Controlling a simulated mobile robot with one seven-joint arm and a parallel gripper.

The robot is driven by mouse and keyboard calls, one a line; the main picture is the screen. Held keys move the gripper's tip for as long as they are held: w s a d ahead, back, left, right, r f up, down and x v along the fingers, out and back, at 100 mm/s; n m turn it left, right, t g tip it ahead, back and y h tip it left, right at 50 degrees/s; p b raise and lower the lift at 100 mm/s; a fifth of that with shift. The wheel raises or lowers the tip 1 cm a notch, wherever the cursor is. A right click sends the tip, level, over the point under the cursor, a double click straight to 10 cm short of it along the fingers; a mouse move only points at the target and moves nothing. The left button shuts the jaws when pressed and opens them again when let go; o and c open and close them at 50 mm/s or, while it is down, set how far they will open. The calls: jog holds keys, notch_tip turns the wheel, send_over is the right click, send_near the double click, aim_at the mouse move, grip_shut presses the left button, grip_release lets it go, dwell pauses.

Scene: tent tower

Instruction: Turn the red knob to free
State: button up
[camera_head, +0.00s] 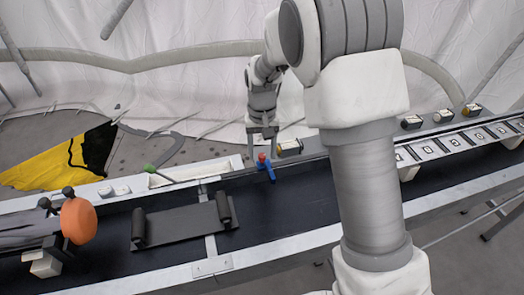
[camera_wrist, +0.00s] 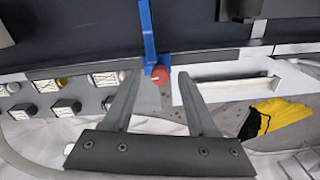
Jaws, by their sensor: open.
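The red knob (camera_head: 262,158) sits at the rear edge of the black bench, joined to a blue lever (camera_head: 269,172) that reaches forward over the bench. In the wrist view the red knob (camera_wrist: 160,74) lies between and just beyond my two fingertips, with the blue lever (camera_wrist: 148,35) extending upward from it. My gripper (camera_head: 263,140) is open, its fingers pointing down just behind and above the knob. In the wrist view my gripper (camera_wrist: 156,76) shows both fingers apart, one on each side of the knob. I cannot tell whether either finger touches it.
A green-tipped lever (camera_head: 158,174) stands left on the rear rail. A dark plate with two rollers (camera_head: 183,221) and an orange disc (camera_head: 78,220) are on the bench's left. The black bench between is clear.

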grip_shut()
dwell(0.3)
jog(key=shift+n, duration=0.3)
jog(key=n, duration=0.5)
jog(key=shift+n, duration=0.3)
jog(key=n+p, duration=0.1)
jog(key=n, duration=0.4)
jog(key=shift+n, duration=0.3)
dwell(0.3)
grip_release()
